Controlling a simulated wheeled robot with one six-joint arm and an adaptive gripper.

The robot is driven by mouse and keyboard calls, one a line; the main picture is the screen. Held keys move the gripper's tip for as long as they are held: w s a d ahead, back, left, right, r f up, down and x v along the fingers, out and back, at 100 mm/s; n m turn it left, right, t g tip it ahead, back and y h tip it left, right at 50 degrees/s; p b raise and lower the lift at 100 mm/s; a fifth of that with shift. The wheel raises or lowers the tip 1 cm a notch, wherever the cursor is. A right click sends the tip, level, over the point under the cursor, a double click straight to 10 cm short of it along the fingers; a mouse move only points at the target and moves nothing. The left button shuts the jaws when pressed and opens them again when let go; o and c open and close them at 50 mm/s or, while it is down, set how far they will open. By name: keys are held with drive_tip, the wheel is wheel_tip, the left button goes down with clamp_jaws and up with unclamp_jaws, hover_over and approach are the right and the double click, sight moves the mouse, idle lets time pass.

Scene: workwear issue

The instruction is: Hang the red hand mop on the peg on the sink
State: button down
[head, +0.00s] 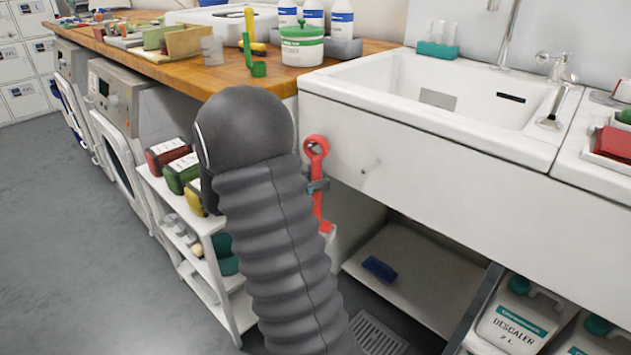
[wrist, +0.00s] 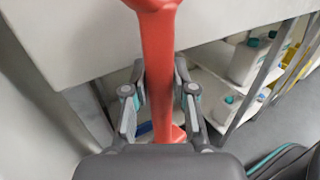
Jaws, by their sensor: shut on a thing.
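The red hand mop (head: 317,150) is upright, its ring at the top and its lower end partly hidden by my arm. My gripper (head: 317,186) is shut on its handle, below the ring. In the wrist view the red handle (wrist: 158,50) runs between the two fingers of my gripper (wrist: 160,78), and the ring is mostly cut off by the upper edge. The peg (head: 371,166) is a small stub on the front of the white sink (head: 440,160). The ring is left of the peg in the head view and apart from it.
A wooden worktop (head: 215,80) with bottles and a white tub (head: 302,45) lies left of the sink. A small white shelf cart (head: 215,290) stands beside my arm. Below the sink, a shelf (head: 425,270) holds a blue item (head: 379,268); descaler canisters (head: 513,320) stand at right.

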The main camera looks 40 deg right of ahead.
drive_tip(key=c, duration=0.9)
unclamp_jaws()
drive_tip(key=shift+o, duration=0.2)
drive_tip(key=v, duration=1.2)
drive_tip(key=shift+f, duration=0.1)
